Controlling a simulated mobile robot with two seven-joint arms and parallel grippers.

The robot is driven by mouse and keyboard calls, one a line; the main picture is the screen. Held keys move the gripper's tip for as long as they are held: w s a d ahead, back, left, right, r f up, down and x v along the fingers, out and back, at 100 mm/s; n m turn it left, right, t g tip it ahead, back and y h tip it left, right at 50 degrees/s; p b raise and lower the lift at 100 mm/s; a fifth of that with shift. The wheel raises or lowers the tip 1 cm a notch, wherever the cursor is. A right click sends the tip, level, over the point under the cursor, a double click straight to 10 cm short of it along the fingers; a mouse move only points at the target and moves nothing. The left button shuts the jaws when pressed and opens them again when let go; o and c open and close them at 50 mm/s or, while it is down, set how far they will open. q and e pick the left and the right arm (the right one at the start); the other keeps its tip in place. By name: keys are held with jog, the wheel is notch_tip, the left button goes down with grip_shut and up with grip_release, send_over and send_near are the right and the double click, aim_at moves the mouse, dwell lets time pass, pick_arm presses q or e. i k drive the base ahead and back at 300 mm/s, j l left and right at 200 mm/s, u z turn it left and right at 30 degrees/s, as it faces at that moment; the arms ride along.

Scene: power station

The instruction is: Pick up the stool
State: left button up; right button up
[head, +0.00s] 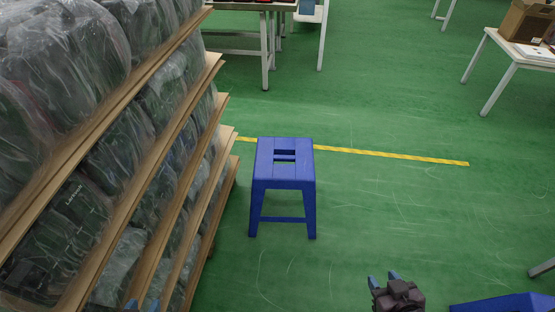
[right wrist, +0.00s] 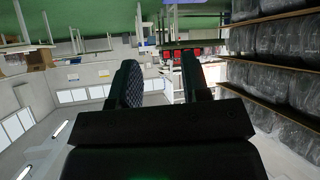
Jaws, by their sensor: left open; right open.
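The blue stool (head: 284,178) stands upright on the green floor in the middle of the head view, with a slotted handle opening in its seat. My right gripper (head: 384,278) is low in the head view, nearer to me than the stool and to its right. It is open and empty, apart from the stool. In the right wrist view its two fingers (right wrist: 162,82) are spread with nothing between them. The stool does not show in the right wrist view.
A wooden shelf rack (head: 222,150) with several plastic-wrapped bundles stands close to the stool's left. A yellow floor line (head: 390,155) runs behind the stool. Tables stand at the back (head: 240,50) and far right (head: 500,55). The floor right of the stool is clear.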

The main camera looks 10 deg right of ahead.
aim_at(266, 175)
jog(key=i+l+u, duration=0.45)
jog(key=l, duration=0.3)
jog(key=i+l+u, duration=0.2)
jog(key=i+l, duration=0.25)
jog(key=i, duration=0.2)
